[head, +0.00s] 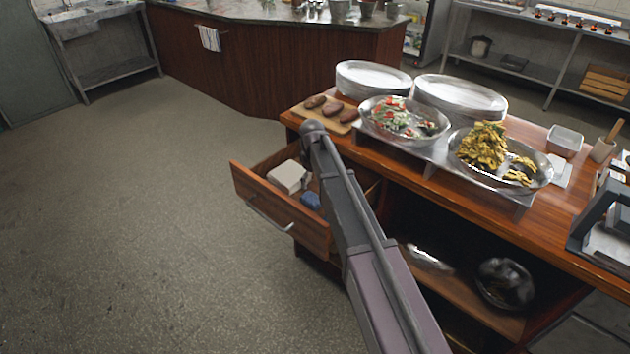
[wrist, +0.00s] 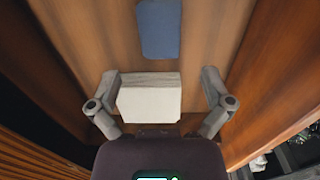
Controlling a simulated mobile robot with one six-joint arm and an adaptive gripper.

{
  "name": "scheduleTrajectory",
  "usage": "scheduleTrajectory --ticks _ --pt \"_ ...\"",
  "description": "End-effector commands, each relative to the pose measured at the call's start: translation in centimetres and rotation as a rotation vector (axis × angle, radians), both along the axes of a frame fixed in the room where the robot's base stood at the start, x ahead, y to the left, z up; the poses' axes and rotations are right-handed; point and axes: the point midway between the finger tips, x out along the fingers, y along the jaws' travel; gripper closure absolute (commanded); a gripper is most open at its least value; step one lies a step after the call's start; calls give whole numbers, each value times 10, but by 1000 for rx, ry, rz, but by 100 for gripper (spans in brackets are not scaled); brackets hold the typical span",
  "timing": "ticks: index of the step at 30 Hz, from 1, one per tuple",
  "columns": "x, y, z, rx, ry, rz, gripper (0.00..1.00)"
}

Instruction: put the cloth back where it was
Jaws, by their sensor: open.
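A cream, folded-looking block (head: 288,176), which looks like the folded cloth, lies in the open wooden drawer (head: 275,207). A smaller blue item (head: 311,200) lies beside it in the drawer; I cannot tell whether it is cloth or sponge. In the wrist view my gripper (wrist: 160,77) is open, with one finger on each side of the cream block (wrist: 150,104). The fingers do not clearly press on it. The blue item (wrist: 158,28) lies farther ahead on the drawer floor. In the head view my arm hides the gripper and part of the drawer.
The counter (head: 545,215) above the drawer holds plate stacks (head: 460,95), a salad platter (head: 404,118), a platter of yellow food (head: 500,158) and a board with brown patties (head: 330,112). A white towel (head: 209,38) hangs on the far counter. The floor at left is clear.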

Motion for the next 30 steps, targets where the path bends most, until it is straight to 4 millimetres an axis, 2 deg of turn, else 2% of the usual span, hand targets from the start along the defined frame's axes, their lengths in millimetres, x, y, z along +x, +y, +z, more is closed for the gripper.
scheduleTrajectory --ticks 3,12,30 --pt "0 0 15 0 0 0 0" --pt "0 0 34 0 0 0 0" --pt "0 -1 39 0 0 -1 0"
